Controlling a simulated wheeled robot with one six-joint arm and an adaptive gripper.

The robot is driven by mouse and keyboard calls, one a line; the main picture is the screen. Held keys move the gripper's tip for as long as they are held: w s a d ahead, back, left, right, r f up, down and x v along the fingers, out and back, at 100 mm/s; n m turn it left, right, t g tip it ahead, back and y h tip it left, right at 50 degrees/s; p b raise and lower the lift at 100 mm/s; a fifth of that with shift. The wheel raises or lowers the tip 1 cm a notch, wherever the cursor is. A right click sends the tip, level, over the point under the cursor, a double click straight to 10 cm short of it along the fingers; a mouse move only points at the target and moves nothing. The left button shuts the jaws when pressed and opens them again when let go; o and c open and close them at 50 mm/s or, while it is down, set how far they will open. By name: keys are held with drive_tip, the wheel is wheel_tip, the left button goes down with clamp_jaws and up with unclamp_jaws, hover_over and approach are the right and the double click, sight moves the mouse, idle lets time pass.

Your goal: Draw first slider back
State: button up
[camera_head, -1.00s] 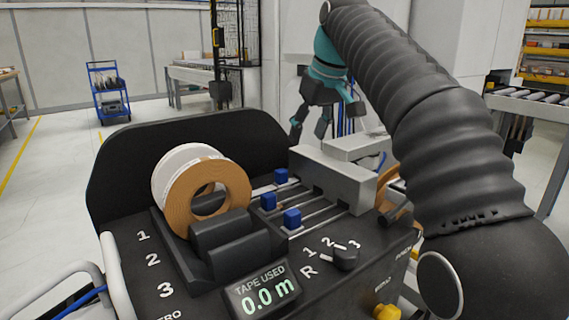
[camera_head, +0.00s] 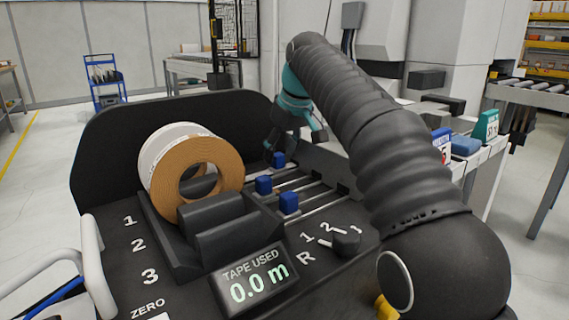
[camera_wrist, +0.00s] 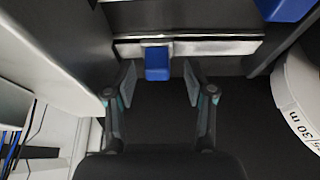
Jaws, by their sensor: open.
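Three blue sliders sit on metal rails on a black console. The farthest, the first slider (camera_head: 279,160), stands by my gripper (camera_head: 296,145); the middle slider (camera_head: 263,185) and the near slider (camera_head: 289,203) are closer to the camera. In the wrist view my gripper (camera_wrist: 160,82) is open, its two fingers on either side of the first slider (camera_wrist: 157,63). Gaps show between the slider and both fingers. A second blue slider (camera_wrist: 285,8) is cut off at the upper right of that view.
White and brown tape rolls (camera_head: 212,168) stand left of the rails; a white roll (camera_wrist: 300,95) shows at the right of the wrist view. A grey block (camera_head: 325,168) lies along the rails' right end. A display (camera_head: 255,275) reads 0.0 m.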

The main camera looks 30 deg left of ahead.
drive_tip(key=shift+x, duration=1.05)
